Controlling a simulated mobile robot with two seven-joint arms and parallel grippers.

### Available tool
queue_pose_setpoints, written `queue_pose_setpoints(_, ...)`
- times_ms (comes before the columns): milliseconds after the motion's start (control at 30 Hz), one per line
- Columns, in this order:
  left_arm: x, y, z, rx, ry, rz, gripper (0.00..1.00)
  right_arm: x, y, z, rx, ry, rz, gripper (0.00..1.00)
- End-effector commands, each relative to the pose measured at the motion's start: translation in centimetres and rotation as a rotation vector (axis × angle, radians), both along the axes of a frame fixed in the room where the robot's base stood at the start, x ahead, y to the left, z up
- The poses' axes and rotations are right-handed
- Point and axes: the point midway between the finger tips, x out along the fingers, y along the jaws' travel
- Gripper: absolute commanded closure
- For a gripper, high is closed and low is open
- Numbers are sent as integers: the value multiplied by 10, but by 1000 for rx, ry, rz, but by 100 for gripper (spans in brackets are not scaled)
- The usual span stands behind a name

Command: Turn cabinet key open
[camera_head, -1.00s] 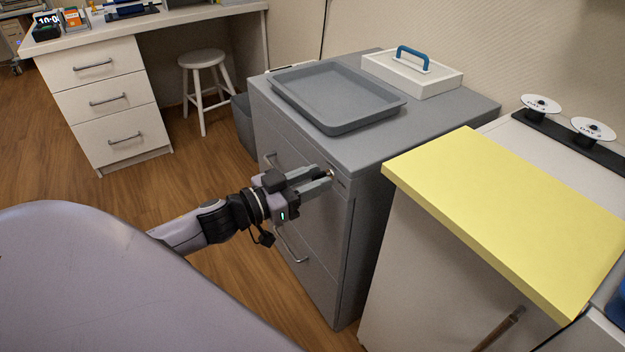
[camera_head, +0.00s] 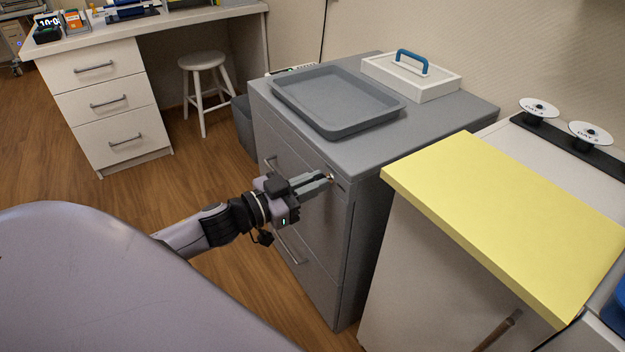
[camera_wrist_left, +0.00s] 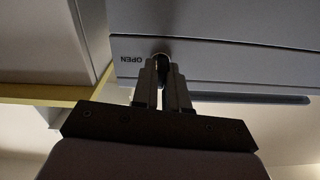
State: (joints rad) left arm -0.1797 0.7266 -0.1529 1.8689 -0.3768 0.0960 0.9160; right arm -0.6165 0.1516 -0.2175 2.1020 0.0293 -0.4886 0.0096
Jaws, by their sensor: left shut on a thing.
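The grey cabinet (camera_head: 348,240) stands in the middle of the head view, with its lock near the top right of its front. My left gripper (camera_head: 328,180) is at that lock, its fingers reaching to the cabinet front. In the left wrist view the gripper (camera_wrist_left: 162,80) is shut on the key (camera_wrist_left: 161,60), a small dark piece at the lock. The fingers hide most of the key, so its exact angle is hard to tell. The word OPEN (camera_wrist_left: 131,60) shows upside down on the cabinet front beside the key. My right gripper is not in view.
A grey tray (camera_head: 383,113) and a white box with a blue handle (camera_head: 411,62) sit on the cabinet top. A yellow-topped unit (camera_head: 500,215) stands close at the right. A white stool (camera_head: 202,62) and a drawer desk (camera_head: 105,96) are further back. Floor at the left is clear.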

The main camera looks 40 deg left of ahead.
Motion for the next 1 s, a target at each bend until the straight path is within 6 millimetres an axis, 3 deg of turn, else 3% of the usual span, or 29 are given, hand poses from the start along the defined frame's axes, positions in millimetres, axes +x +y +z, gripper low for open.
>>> queue_pose_setpoints(400,-1,-1,2,341,-140,0,100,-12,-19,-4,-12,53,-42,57)
queue_pose_setpoints(1000,-1,-2,-1,870,-360,0,100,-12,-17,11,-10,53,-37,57)
